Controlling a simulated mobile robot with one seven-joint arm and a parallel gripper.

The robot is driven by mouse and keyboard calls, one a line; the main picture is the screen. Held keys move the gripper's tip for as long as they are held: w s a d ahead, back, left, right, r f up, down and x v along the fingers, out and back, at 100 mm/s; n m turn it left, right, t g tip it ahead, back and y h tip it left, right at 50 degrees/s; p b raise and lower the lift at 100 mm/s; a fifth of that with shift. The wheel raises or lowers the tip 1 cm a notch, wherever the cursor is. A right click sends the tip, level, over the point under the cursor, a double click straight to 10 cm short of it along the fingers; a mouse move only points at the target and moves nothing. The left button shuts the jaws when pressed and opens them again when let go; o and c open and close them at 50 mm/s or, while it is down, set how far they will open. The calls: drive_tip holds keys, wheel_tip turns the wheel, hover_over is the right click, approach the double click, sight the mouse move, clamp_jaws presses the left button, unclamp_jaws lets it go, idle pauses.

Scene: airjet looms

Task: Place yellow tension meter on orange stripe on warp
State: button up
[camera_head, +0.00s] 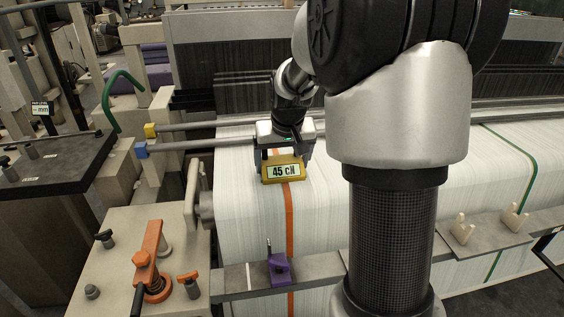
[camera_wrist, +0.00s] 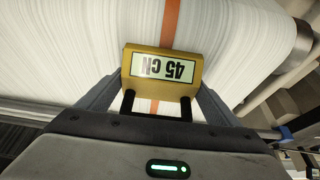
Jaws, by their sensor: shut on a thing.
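The yellow tension meter (camera_head: 284,170) has a display reading "45 CN". My gripper (camera_head: 285,152) is shut on it from above, at the white warp sheet (camera_head: 245,205). In the wrist view the meter (camera_wrist: 162,88) sits between the two fingers (camera_wrist: 158,100), its display upside down. The orange stripe (camera_head: 289,215) runs down the warp from just below the meter. In the wrist view the stripe (camera_wrist: 172,22) meets the meter's top edge near its middle, slightly to the right. I cannot tell whether the meter touches the warp; its underside is hidden.
A purple clamp (camera_head: 279,269) stands on the front rail (camera_head: 240,281) below. An orange lever (camera_head: 150,262) is on the machine block at left. A green stripe (camera_head: 529,180) crosses the warp at right. Metal bars (camera_head: 195,145) run behind the meter. My arm hides the middle of the warp.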

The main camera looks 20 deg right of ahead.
drive_tip(key=o, duration=1.4)
drive_tip(key=shift+f, duration=0.1)
drive_tip(key=shift+c, duration=0.2)
